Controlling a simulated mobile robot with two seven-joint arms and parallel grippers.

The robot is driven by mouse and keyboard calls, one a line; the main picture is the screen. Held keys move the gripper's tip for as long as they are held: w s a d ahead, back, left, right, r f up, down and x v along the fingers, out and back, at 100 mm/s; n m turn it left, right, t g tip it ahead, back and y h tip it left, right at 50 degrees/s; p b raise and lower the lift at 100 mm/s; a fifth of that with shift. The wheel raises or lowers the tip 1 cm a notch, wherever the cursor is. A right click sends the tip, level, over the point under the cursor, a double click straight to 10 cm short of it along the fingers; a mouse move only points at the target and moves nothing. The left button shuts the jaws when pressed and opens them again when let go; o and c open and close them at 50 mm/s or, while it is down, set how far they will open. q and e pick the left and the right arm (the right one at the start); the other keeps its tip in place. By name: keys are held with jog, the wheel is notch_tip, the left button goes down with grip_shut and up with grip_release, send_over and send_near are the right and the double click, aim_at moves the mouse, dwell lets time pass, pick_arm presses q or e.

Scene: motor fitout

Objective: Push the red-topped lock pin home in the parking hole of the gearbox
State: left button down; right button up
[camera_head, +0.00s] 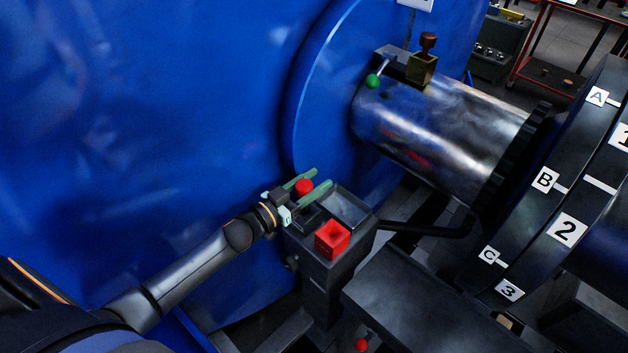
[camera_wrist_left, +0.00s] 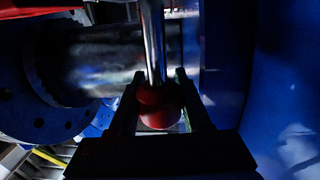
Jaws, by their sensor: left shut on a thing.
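My left gripper (camera_head: 322,178) reaches in from the left over the dark box-shaped housing. It is shut on a red-topped pin (camera_head: 304,186), whose round red top sits between the two fingers. In the left wrist view the red top (camera_wrist_left: 158,112) is between the fingers (camera_wrist_left: 155,76), and a bright steel rod (camera_wrist_left: 152,40) runs from it. Where the rod ends is hidden, so I cannot tell whether it is in a hole. I cannot make out which part is the gearbox or its parking hole. My right gripper is not in view.
A large blue body (camera_head: 150,110) stands close behind my left arm. A steel cylinder (camera_head: 440,130) with a green-knobbed lever (camera_head: 373,81) and lettered, numbered rings (camera_head: 540,235) lie right.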

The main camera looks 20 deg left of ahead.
aim_at(311, 206)
pick_arm(q)
jog(key=shift+f+b, duration=1.45)
jog(key=shift+f, duration=0.55)
jog(key=shift+c, duration=1.4)
grip_release()
jog(key=shift+s+a+f, duration=0.1)
jog(key=shift+s+a, duration=0.15)
jog(key=shift+s, duration=0.25)
jog(key=v, duration=1.1)
jog(key=shift+s, duration=0.25)
jog(key=p+v, duration=0.4)
jog(key=v, duration=0.8)
jog(key=shift+d, duration=0.3)
